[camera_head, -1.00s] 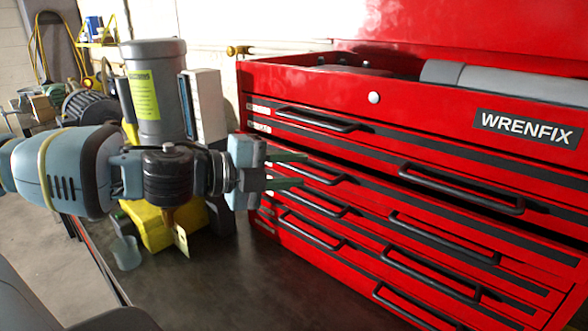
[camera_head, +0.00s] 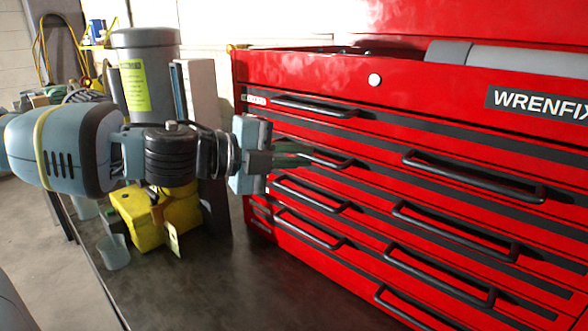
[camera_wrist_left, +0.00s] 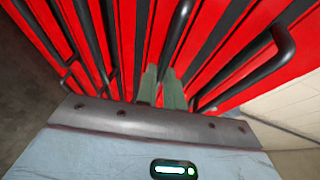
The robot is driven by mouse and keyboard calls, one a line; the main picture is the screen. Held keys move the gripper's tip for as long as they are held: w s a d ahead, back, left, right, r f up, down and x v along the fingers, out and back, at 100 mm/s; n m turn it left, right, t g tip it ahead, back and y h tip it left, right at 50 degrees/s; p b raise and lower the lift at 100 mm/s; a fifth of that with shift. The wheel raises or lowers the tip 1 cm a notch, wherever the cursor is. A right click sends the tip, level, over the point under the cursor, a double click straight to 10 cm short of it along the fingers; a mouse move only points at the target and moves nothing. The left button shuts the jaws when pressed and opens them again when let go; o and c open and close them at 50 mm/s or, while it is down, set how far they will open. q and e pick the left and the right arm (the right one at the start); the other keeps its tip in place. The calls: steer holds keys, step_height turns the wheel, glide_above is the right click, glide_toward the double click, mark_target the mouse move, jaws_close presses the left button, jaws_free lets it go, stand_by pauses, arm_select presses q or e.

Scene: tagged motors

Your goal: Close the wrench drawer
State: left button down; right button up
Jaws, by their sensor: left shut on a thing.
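The red tool chest (camera_head: 310,62) stands on the dark bench, with several drawers with black bar handles. My left gripper (camera_head: 300,158) reaches in from the left at the second handle down (camera_head: 338,162) in the left column. Its greenish fingers are shut on this handle, hiding its left part. In the left wrist view the fingers (camera_wrist_left: 162,88) close together at the end of a dark handle (camera_wrist_left: 181,25). The drawer labels are too small to read, so I cannot tell which drawer is the wrench drawer. No drawer clearly stands out. My right gripper is not in view.
A grey motor (camera_head: 146,75) with a yellow-green label stands left of the chest, behind my arm. A yellow object (camera_head: 140,222) with a tag and a small clear cup (camera_head: 114,252) are below my arm. The bench top (camera_head: 240,285) before the chest is clear.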

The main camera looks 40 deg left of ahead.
arm_select(q)
steer(key=shift+a, duration=0.1)
steer(key=c, duration=1.8)
jaws_free()
steer(key=shift+w, duration=0.1)
steer(key=shift+c, duration=0.2)
steer(key=o, duration=0.3)
steer(key=shift+w, duration=0.25)
steer(key=shift+s, duration=0.1)
steer(key=shift+s, duration=0.1)
steer(key=shift+r, duration=0.1)
